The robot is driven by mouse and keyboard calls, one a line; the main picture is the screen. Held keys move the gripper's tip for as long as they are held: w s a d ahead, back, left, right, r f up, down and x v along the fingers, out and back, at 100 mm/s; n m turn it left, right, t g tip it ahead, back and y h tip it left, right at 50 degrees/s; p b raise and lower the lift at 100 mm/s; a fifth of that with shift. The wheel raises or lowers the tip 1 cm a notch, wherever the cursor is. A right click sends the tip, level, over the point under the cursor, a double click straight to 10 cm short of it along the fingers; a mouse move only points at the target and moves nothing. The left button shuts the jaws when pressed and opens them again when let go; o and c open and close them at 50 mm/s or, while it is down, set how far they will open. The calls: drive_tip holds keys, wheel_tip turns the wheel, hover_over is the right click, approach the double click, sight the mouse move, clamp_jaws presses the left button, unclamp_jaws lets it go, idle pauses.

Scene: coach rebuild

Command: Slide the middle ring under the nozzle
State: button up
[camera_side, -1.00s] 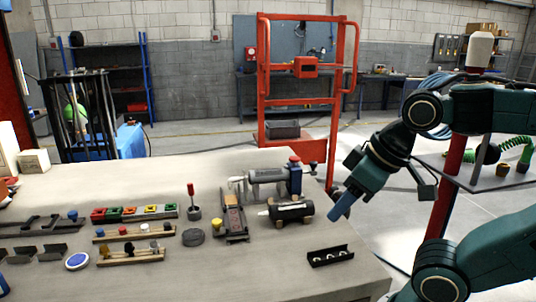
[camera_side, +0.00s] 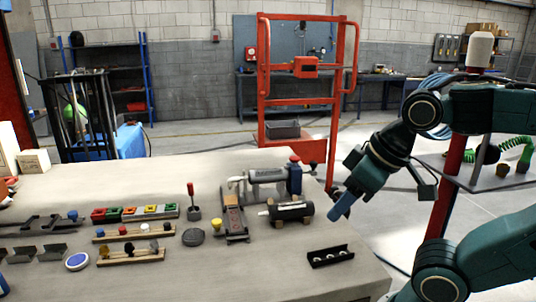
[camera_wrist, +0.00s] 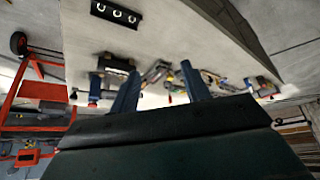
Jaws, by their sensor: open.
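Three pale rings sit in a row in a small black holder (camera_side: 312,263) near the right front of the bench. The middle ring (camera_side: 331,257) also shows in the wrist view (camera_wrist: 117,13), at the top left. A silver cylinder with a blue, red-capped stand (camera_side: 267,175) lies farther back; its bent pipe end (camera_side: 236,181) at the left looks like the nozzle, though I cannot be sure. My gripper (camera_side: 341,207) is open and empty, in the air by the bench's right edge, behind and above the ring holder. In the wrist view its blue fingers (camera_wrist: 160,88) stand apart.
A black cylinder on wooden blocks (camera_side: 291,210) lies left of my gripper. A narrow rail-like fixture (camera_side: 233,222) stands left of it. Coloured blocks (camera_side: 134,213) and small racks fill the bench's left. The front of the bench around the holder is clear.

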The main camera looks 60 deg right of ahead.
drive_tip(key=w+r+n+g, duration=0.1)
drive_tip(key=w+r+n, duration=0.1)
drive_tip(key=w, duration=0.6)
drive_tip(key=w+r+n+g, duration=0.2)
drive_tip(key=w+r+n, duration=0.1)
drive_tip(key=w, duration=0.6)
drive_tip(key=n+g, duration=0.3)
drive_tip(key=n, duration=0.1)
hover_over(217, 220)
wheel_tip(217, 220, down, 7)
drive_tip(key=shift+f, duration=0.15)
drive_tip(key=shift+f, duration=0.1)
wheel_tip(217, 220, down, 14)
drive_tip(key=shift+r, duration=0.2)
